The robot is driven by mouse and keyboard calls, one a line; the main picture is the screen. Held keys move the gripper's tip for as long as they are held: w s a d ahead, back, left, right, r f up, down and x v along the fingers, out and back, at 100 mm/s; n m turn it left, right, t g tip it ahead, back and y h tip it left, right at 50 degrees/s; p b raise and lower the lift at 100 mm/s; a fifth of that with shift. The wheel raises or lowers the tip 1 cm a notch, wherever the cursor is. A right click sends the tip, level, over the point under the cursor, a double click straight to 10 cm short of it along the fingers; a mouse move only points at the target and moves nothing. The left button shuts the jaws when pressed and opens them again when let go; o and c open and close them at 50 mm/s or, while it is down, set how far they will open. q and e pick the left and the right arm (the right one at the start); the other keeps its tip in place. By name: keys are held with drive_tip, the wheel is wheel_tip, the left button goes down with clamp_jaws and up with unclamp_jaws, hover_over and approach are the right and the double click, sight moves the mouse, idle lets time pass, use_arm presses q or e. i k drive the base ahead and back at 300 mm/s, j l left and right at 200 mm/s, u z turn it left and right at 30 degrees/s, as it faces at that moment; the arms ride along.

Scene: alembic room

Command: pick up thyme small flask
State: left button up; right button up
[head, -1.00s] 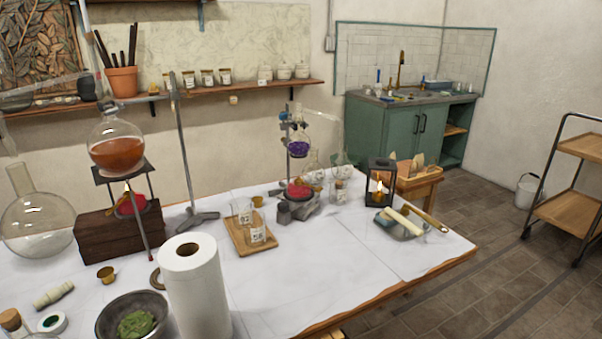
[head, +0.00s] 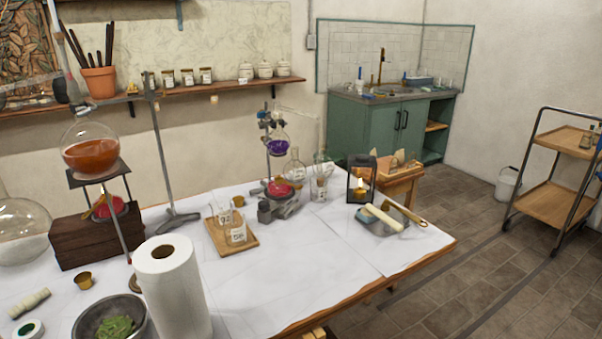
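A group of clear glassware stands at the back right of the table, and I cannot tell which piece, if any, is the thyme small flask. It includes a clear round-bodied flask (head: 295,172) beside the burner stand and a small labelled glass vessel (head: 320,189) to its right. A flask of purple liquid (head: 278,146) is held on the stand above a red heater. Labels are too small to read. Neither of my grippers is in view.
A white paper roll (head: 172,290) stands at the front of the table (head: 300,270), beside a bowl of green herbs (head: 112,326). Labelled beakers sit on a wooden tray (head: 214,245). A black lantern (head: 361,183) stands near the right edge. The table's front middle is clear.

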sight(329, 167)
drive_tip(key=z, duration=1.25)
drive_tip(key=i+l+z, duration=0.15)
drive_tip(key=i+z, duration=0.2)
drive_tip(key=i+l+z, duration=0.1)
drive_tip(key=i+z, duration=0.3)
drive_tip(key=i+u, duration=0.2)
drive_tip(key=i, duration=0.45)
drive_tip(key=i+l+u, duration=0.15)
drive_tip(key=i, duration=0.5)
drive_tip(key=i+u, duration=0.5)
drive_tip(key=i, duration=0.8)
drive_tip(key=i+u, duration=0.15)
drive_tip(key=i, duration=0.5)
drive_tip(key=i+l+u, duration=0.15)
drive_tip(key=i, duration=0.5)
drive_tip(key=i+u, duration=0.4)
drive_tip(key=i, duration=0.2)
drive_tip(key=i+l+u, duration=0.1)
drive_tip(key=i+u, duration=0.35)
drive_tip(key=i, duration=0.1)
